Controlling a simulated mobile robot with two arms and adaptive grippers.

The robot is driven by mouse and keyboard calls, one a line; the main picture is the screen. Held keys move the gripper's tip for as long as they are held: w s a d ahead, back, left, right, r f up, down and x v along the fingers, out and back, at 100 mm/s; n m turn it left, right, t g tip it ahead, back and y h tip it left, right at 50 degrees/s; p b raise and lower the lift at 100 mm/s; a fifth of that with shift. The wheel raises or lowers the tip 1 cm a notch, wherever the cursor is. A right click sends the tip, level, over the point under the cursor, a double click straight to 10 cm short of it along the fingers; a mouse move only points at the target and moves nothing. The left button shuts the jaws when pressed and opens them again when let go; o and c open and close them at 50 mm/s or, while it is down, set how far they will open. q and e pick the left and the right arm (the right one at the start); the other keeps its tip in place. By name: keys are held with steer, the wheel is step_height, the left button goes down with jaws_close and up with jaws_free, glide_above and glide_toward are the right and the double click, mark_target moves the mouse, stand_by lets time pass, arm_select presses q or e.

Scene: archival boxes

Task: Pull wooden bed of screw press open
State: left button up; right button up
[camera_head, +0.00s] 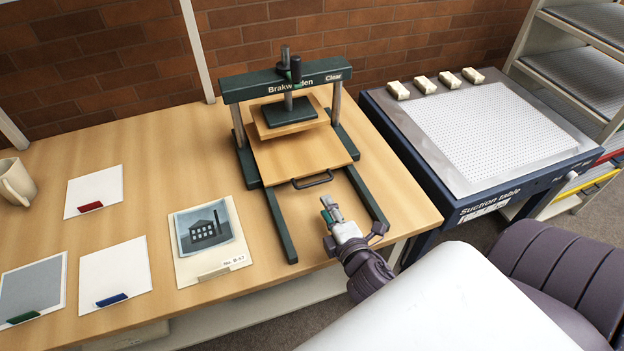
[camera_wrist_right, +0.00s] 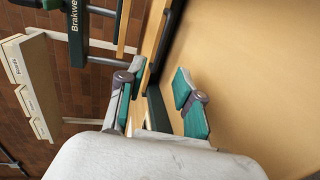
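The green screw press (camera_head: 315,74) stands on the wooden table. Its wooden bed (camera_head: 302,155) lies between two dark green rails, with its back part under the pressing plate (camera_head: 290,112). A dark handle (camera_head: 312,180) is on the bed's front edge. My right gripper (camera_head: 328,207) is just in front of the handle, over the open space between the rails, and appears apart from it. In the right wrist view, its two teal-padded fingers (camera_wrist_right: 153,85) are spread, with nothing visibly held between them. My left gripper is out of view.
A mounted building picture (camera_head: 207,230) lies left of the rails, with several cards further left and a mug (camera_head: 16,182) at the far left. The suction table (camera_head: 490,130) stands to the right, beyond a gap. The tabletop between the rails is clear.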

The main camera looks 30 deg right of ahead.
mark_target(313, 184)
steer(key=x, duration=0.6)
steer(key=shift+p, duration=0.35)
steer(key=x, duration=0.4)
steer(key=shift+w+d+f, duration=0.1)
steer(key=shift+w, duration=0.1)
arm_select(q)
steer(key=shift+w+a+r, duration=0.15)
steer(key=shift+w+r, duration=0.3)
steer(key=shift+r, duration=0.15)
arm_select(e)
steer(key=shift+w, duration=0.1)
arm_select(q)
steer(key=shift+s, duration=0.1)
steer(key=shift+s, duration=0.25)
arm_select(e)
jaws_close()
